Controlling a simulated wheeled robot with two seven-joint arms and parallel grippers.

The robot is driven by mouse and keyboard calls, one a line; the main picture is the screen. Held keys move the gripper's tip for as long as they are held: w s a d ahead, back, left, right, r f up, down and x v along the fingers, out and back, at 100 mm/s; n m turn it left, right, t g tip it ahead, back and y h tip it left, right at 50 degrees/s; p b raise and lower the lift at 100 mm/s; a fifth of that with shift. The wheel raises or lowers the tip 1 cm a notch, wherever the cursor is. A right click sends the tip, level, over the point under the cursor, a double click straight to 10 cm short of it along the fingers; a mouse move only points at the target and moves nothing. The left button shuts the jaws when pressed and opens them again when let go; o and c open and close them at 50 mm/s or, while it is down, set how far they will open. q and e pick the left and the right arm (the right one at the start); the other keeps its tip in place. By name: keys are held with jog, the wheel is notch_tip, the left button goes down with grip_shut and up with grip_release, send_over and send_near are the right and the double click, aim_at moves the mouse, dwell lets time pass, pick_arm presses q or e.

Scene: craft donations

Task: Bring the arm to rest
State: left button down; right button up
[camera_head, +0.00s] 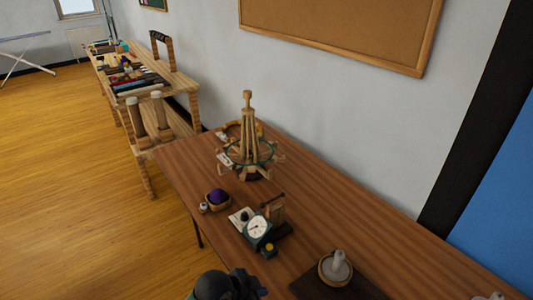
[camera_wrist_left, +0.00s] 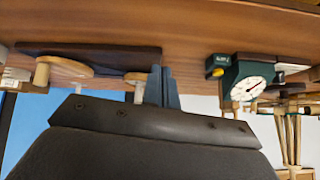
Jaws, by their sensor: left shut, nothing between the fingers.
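My left gripper (camera_head: 252,286) is at the bottom edge of the head view, low in front of the near side of the wooden table (camera_head: 310,212). In the left wrist view its two fingers (camera_wrist_left: 163,86) are together, with nothing between them. The wrist view looks upside down, with the tabletop across its top. The gripper appears apart from the things on the table. My right gripper is in neither view.
On the table are a green dial scale (camera_head: 258,229), a purple ball (camera_head: 217,196) in a bowl, a wooden winder (camera_head: 247,140) and a dark board (camera_head: 310,285) bearing a round wooden piece. A second table (camera_head: 182,82) stands beyond.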

pick_arm(q)
jog(key=s+a+f+n+g+y, duration=0.1)
jog(key=s+a+f+n+y, duration=0.15)
jog(key=s+a+n, duration=0.45)
jog(key=s+a+f+n+y, duration=0.1)
jog(key=s+a+n+y, duration=0.3)
jog(key=s+a, duration=0.7)
jog(key=w+f+g, duration=0.1)
jog(key=w+f, duration=0.1)
jog(key=f, duration=0.9)
jog(key=w+f, duration=0.2)
jog(key=f, duration=1)
jog(key=s+f, duration=0.4)
jog(key=f, duration=0.8)
jog(key=s+f, duration=0.4)
jog(key=f, duration=0.8)
jog(key=shift+s+f+m+g, duration=0.25)
jog(key=shift+f+m+g, duration=0.05)
jog(key=shift+f+g, duration=0.1)
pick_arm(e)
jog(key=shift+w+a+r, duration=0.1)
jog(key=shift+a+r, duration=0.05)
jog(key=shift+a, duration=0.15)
pick_arm(q)
jog(key=shift+d, duration=0.1)
